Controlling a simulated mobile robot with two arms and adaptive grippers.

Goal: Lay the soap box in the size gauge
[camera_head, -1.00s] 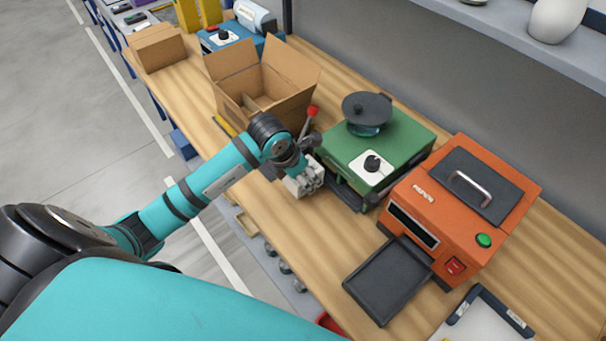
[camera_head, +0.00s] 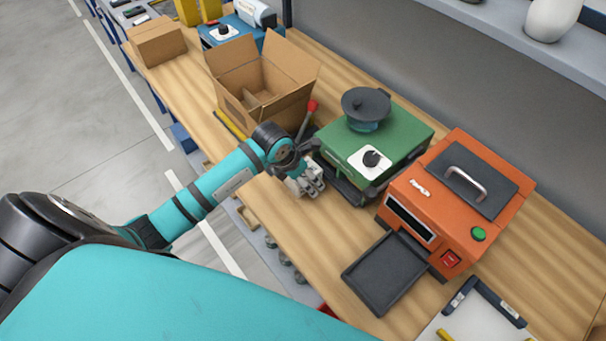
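My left gripper (camera_head: 308,182) is low over the bench, just left of the green machine's front, with its fingers pointing right and down. Its pale grey fingers are small and bunched in the view. I cannot tell whether they are open or shut, or whether they hold anything. I cannot make out a soap box. A white plate (camera_head: 470,322) with dark raised rails and a yellow mark lies at the bottom right, partly cut off; it looks like the size gauge. My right gripper is not in view.
A green machine (camera_head: 398,142) with a round black top stands beside the gripper. An orange machine (camera_head: 470,210) with a black front tray (camera_head: 385,272) stands to its right. An open carton (camera_head: 262,85) and a closed carton (camera_head: 157,42) are behind. A red-knobbed lever (camera_head: 312,106) rises near my wrist.

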